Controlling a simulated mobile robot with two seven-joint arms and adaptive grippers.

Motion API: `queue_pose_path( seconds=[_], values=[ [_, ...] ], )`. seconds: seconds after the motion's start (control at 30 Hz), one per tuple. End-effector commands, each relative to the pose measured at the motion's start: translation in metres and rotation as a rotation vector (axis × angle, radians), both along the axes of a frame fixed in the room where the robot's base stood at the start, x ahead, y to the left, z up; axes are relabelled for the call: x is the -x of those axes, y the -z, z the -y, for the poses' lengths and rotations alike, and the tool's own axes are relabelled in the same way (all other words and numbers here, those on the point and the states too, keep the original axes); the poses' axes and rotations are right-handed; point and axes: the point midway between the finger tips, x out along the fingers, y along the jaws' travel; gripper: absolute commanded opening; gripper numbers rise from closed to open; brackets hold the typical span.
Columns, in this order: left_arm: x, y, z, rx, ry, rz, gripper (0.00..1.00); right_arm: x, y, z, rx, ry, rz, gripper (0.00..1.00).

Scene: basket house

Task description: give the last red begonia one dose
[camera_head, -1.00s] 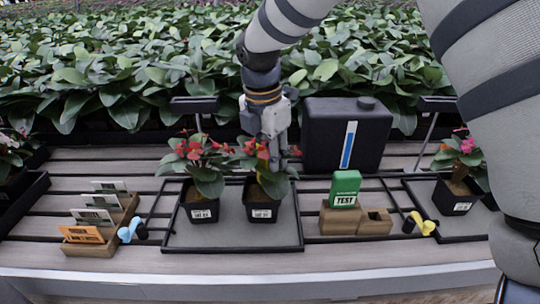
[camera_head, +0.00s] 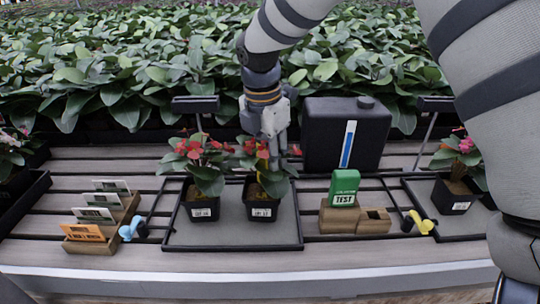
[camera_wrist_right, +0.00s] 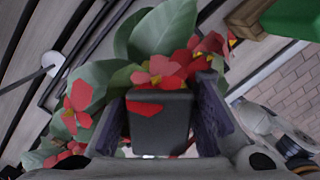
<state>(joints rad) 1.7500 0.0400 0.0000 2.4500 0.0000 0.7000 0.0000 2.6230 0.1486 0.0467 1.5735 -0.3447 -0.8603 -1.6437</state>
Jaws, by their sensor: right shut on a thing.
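Two potted begonias with red flowers stand on a black-rimmed grey tray (camera_head: 232,247): a left one (camera_head: 203,182) and a right one (camera_head: 268,187), both upright in black pots. My right gripper (camera_head: 273,162) points down from above into the right begonia's flowers and leaves, above its pot (camera_head: 260,210). In the right wrist view, my right gripper (camera_wrist_right: 162,120) is shut on a dark grey, block-like thing (camera_wrist_right: 162,125). Red petals partly overlap it, and I cannot tell what it is. A green TEST box (camera_head: 344,188) stands in a wooden holder (camera_head: 337,220). My left gripper is not in view.
A large black tank (camera_head: 318,140) with a blue level strip stands behind. A wooden card rack (camera_head: 122,215) and a blue-handled item (camera_head: 130,228) lie left. A yellow-handled item (camera_head: 422,223) and a pinkish-flowered plant (camera_head: 458,165) stand right. Dense foliage fills the back.

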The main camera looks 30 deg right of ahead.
Motion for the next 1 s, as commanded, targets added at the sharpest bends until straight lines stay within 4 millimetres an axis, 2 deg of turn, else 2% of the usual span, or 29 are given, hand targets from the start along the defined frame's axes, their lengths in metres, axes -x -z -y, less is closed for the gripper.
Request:
queue_pose_path(
  seconds=[0.23,0.7,1.0],
  values=[
    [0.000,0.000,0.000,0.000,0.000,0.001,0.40,0.001,0.000,0.000,-0.001,0.000,-0.003,0.06],
    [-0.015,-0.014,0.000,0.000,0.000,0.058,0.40,0.000,-0.052,0.000,0.000,0.001,0.005,0.06],
    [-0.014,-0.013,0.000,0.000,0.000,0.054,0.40,0.000,-0.070,0.000,-0.001,0.000,0.000,0.06]
  ],
)
